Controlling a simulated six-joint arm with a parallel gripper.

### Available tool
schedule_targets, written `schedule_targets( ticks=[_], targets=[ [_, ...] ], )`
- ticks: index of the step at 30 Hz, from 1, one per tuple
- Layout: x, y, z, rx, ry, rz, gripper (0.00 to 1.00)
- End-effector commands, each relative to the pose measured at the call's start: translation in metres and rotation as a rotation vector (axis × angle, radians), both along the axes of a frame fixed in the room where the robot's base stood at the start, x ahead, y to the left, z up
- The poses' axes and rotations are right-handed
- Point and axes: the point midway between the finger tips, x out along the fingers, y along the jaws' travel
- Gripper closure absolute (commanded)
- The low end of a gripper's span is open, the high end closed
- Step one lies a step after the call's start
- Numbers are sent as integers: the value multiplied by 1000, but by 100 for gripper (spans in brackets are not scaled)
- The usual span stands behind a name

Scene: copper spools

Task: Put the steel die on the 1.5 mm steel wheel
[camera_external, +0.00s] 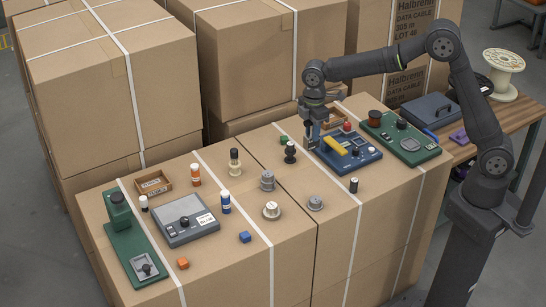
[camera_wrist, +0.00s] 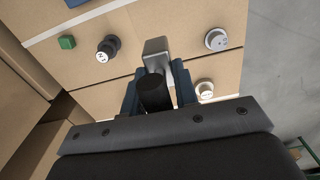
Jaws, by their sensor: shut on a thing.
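My gripper (camera_external: 311,138) is at the left end of the blue device with the yellow bar. In the wrist view, my gripper (camera_wrist: 157,80) is shut on the steel die, which has a dark round handle (camera_wrist: 155,95) and a grey metal block (camera_wrist: 157,47) beyond the fingers. Grey steel wheels stand apart on the carton top: one (camera_external: 267,179), a pale-topped one (camera_external: 271,209) and a low one (camera_external: 315,203). Two pale-faced ones show in the wrist view, upper (camera_wrist: 216,39) and lower (camera_wrist: 204,90). I cannot read which is 1.5 mm.
The blue device (camera_external: 366,157) is right beside my gripper. A black knobbed piece (camera_external: 290,151) and a green cube (camera_external: 283,139) stand to its left. A green-based device (camera_external: 411,148) is at the right. A grey scale-like box (camera_external: 183,220) lies left. Bare carton surrounds the wheels.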

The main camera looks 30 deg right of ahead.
Motion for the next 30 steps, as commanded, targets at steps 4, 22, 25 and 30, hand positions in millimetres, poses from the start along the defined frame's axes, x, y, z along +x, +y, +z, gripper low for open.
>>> schedule_targets(
  ticks=[4,22,25,30],
  targets=[
    [-13,56,10,2,-2,22,100],
    [-59,158,-22,0,0,34,100],
    [-68,176,-34,0,0,33,100],
    [-77,196,-47,1,-1,31,100]
  ],
)
